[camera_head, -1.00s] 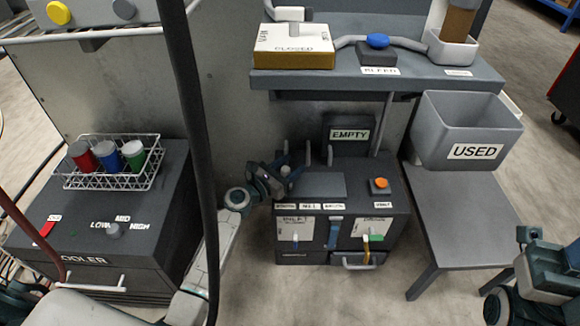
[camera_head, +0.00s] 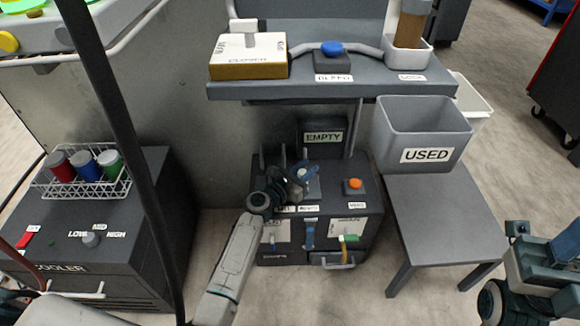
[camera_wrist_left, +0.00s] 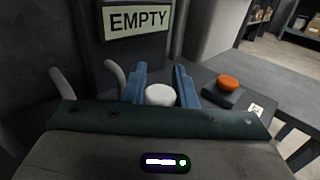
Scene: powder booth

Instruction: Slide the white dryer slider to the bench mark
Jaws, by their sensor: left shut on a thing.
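The dark dryer box (camera_head: 330,188) stands on the floor at the middle of the head view, with small labels along its top front edge. Its white slider shows as a round white knob (camera_wrist_left: 160,95) in the left wrist view, between two blue fingers. My left gripper (camera_head: 301,176) reaches over the dryer top and is shut on this knob; the gripper partly hides it in the head view. The label under the gripper is too small to read surely as the bench mark. My right gripper (camera_head: 548,262) is at the lower right, away from the dryer; its fingers are unclear.
An orange button (camera_head: 355,183) sits right of the gripper on the dryer top. An EMPTY sign (camera_head: 324,137) stands behind. A grey USED bin (camera_head: 425,128) stands on a low table (camera_head: 440,215) to the right. A shelf (camera_head: 350,84) overhangs behind. A cooler with a wire rack (camera_head: 80,182) is left.

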